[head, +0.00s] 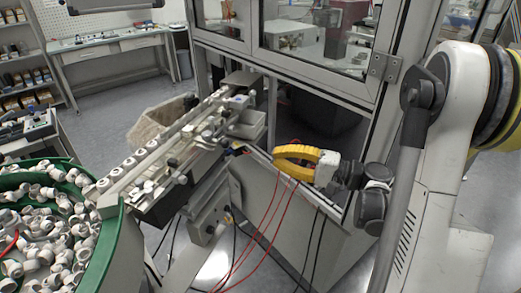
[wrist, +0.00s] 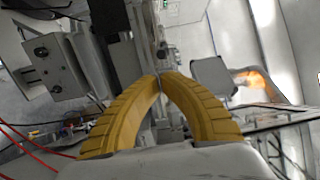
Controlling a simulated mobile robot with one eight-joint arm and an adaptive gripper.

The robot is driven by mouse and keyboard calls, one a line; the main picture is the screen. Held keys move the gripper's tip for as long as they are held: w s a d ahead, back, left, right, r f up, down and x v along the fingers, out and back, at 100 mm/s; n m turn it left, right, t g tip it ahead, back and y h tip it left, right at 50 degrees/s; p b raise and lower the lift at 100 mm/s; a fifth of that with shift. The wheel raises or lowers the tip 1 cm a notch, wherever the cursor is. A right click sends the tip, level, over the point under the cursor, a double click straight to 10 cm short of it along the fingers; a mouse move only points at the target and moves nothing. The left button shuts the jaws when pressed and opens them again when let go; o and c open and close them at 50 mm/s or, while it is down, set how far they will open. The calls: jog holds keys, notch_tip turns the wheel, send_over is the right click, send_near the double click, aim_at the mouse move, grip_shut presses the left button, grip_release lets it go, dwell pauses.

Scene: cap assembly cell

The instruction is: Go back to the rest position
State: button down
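My gripper (head: 275,157) has yellow ribbed fingers and is held in the air beside the cap feeder rail, in front of the grey machine frame. In the wrist view my gripper (wrist: 160,76) shows its two fingers curving together until their tips meet. It looks shut, and I see nothing between the fingers. The feeder rail (head: 160,151) carries a row of white caps to the left of my gripper. A green-rimmed bowl (head: 113,225) full of white caps stands at the lower left.
The grey machine enclosure (head: 290,65) with glass panels stands behind my gripper. Red cables (head: 272,220) hang just below it. A bin with a pale liner (head: 160,122) is behind the rail. A workbench (head: 108,43) and shelves (head: 22,60) stand at the far left, with open floor before them.

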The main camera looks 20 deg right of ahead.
jog(key=shift+s+d+f, duration=0.1)
jog(key=shift+s+d, duration=0.1)
jog(key=s+a+f+n+g+h, duration=0.2)
jog(key=s+a+g+h, duration=0.35)
jog(key=a, duration=0.45)
jog(key=s+d+n+h, duration=0.3)
jog(key=s+n+h, duration=0.3)
jog(key=s+h, duration=0.2)
jog(key=shift+s+r+t, duration=0.25)
jog(key=shift+s+t, duration=0.1)
jog(key=shift+s, duration=0.85)
